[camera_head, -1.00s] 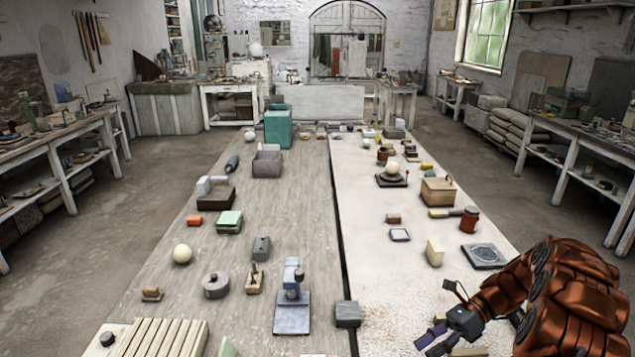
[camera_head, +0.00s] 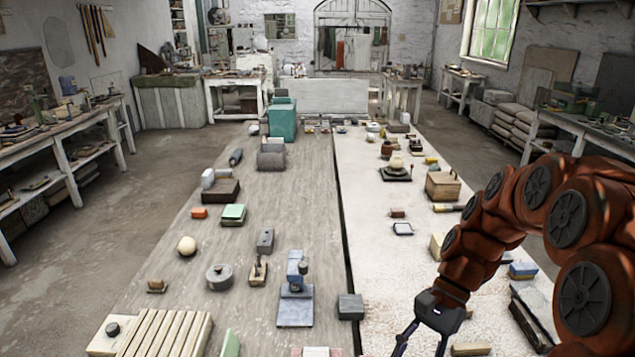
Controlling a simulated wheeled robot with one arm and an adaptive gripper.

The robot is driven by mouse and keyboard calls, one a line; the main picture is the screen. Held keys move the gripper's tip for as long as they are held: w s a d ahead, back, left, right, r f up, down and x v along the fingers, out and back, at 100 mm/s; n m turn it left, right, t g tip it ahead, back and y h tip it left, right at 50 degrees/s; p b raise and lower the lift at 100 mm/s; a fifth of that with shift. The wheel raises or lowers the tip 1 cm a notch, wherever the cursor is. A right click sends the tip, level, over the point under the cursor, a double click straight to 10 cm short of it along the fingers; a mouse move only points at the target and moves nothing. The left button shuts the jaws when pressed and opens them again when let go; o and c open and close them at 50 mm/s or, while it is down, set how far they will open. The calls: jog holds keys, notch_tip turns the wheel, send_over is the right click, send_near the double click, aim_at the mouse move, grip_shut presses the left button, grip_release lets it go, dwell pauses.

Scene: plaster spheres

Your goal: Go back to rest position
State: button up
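My gripper (camera_head: 420,345) hangs at the bottom edge of the view, pointing down over the pale right half of the long table (camera_head: 375,280). Its two dark fingers are spread apart, with nothing seen between them; the fingertips are at or beyond the frame edge. My orange arm reaches in from the right. A cream plaster sphere (camera_head: 187,246) lies on the grey left half of the table. Another pale sphere (camera_head: 396,162) sits on a dark square base farther back on the right half. Both are well away from my gripper.
A blue-grey stand (camera_head: 295,290) and a dark grey block (camera_head: 351,307) stand left of my gripper. A slatted cream tray (camera_head: 160,335) is at front left. A wooden box (camera_head: 442,186) lies beyond my arm. The pale surface just left of the arm is mostly bare.

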jog(key=s+d+r+n+t+h, duration=0.1)
jog(key=s+n+h, duration=0.4)
jog(key=s+n, duration=0.5)
jog(key=s+d+t, duration=0.1)
jog(key=s+t, duration=0.1)
jog(key=s, duration=0.4)
jog(key=shift+s+t+h, duration=0.15)
jog(key=shift+t+h, duration=0.25)
